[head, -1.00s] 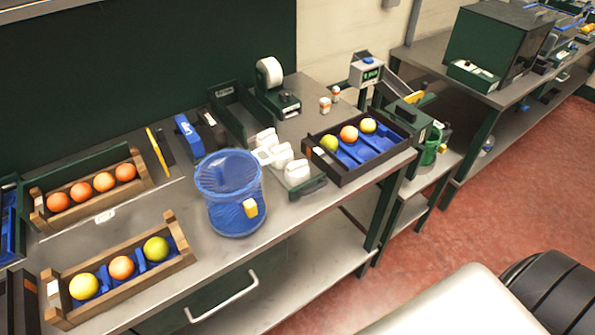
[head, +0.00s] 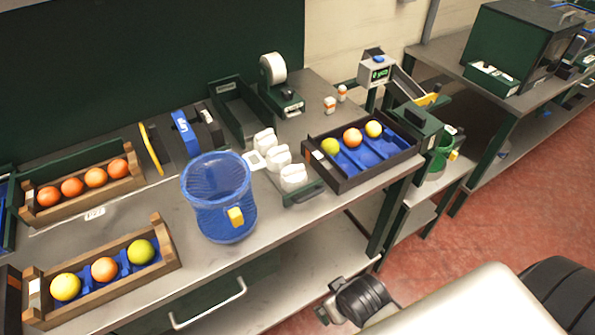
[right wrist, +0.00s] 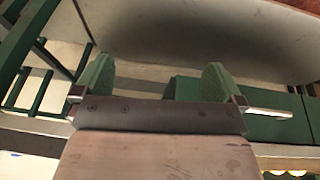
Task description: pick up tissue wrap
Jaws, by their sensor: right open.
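Several white folded bundles, which look like the tissue wrap (head: 278,156), sit in a row on the bench, right of the blue mesh basket, in the head view. The nearest bundle (head: 293,177) is by a dark green tray edge. My right gripper (right wrist: 155,82) is open and empty in the right wrist view, its two green-padded fingers wide apart. Part of my right arm shows at the bottom of the head view, in front of the bench and well short of the bundles. The tissue wrap is not in the right wrist view. My left gripper is not in view.
The blue basket (head: 219,226) stands near the bench's front edge. A dark crate (head: 350,180) with fruit is right of the bundles. Wooden crates (head: 115,285) of fruit are at left. A label roll machine (head: 284,101) stands behind. The bench's front edge overhangs a lower shelf.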

